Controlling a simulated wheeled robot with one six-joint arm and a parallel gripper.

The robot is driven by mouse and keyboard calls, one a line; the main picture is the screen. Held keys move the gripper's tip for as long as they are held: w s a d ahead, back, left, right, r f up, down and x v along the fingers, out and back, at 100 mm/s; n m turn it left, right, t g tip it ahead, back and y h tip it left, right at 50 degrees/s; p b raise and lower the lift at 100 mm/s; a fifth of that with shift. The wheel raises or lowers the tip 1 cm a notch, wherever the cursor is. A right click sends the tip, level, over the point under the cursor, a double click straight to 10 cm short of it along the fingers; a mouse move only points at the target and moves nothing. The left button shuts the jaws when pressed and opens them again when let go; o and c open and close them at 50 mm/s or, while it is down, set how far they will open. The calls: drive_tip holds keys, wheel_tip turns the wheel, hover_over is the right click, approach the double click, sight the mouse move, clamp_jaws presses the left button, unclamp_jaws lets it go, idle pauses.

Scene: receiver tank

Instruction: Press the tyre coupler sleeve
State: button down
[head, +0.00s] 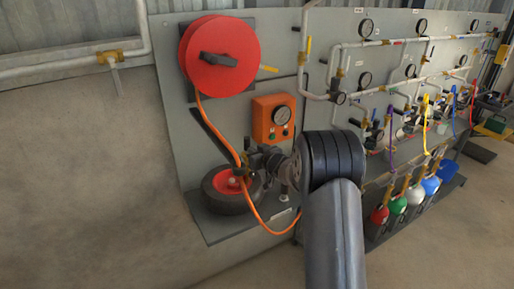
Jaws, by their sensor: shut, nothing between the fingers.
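A small tyre (222,203) with a red hub lies flat on a grey shelf at the lower left of the panel. An orange hose (215,128) comes down from the red reel to the area beside my gripper, and another stretch curves below it. My gripper (252,163) is shut, above the right part of the tyre and close to the hose. Small dark and brass-coloured parts crowd around the fingertips. I cannot make out the tyre coupler sleeve among them, or whether my gripper touches it. My arm hides part of the panel.
A red hose reel (240,42) is mounted above. An orange box with a gauge (273,117) is on the panel just behind my gripper. Pipes, gauges and valves (366,78) fill the right side. Coloured bottles (398,206) stand low at right. Floor at lower left is clear.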

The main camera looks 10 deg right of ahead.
drive_tip(key=shift+f, duration=0.7)
